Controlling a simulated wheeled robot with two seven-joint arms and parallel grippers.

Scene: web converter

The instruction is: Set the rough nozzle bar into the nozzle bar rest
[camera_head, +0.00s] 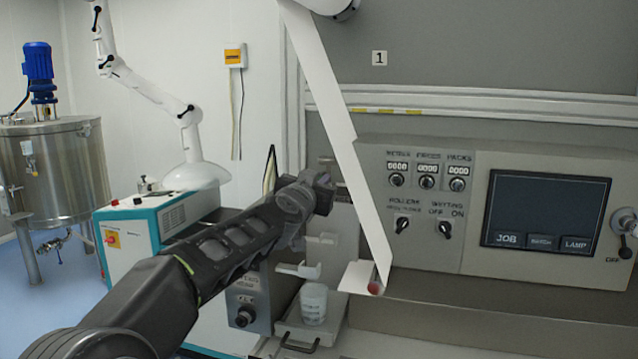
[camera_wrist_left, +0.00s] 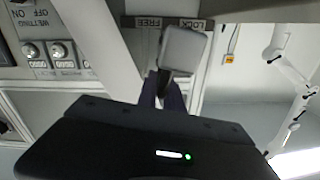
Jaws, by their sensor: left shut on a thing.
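My left gripper (camera_head: 326,190) is at the machine's face, left of the white web strip. In the left wrist view its two dark fingers (camera_wrist_left: 172,92) are shut on a grey block (camera_wrist_left: 183,48), in front of a plate marked FREE and LOCK. I cannot tell for sure whether this block is an end of the rough nozzle bar. In the head view the gripper and arm hide it. Pale open brackets (camera_head: 298,270), possibly the nozzle bar rest, stick out below the gripper. My right gripper is not in view.
The white web strip (camera_head: 335,130) hangs down close right of the gripper. A control panel (camera_head: 425,205) with knobs and a screen (camera_head: 545,212) is farther right. A whitish cup (camera_head: 313,303) stands below the brackets. A teal and white cabinet (camera_head: 140,240) is at left.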

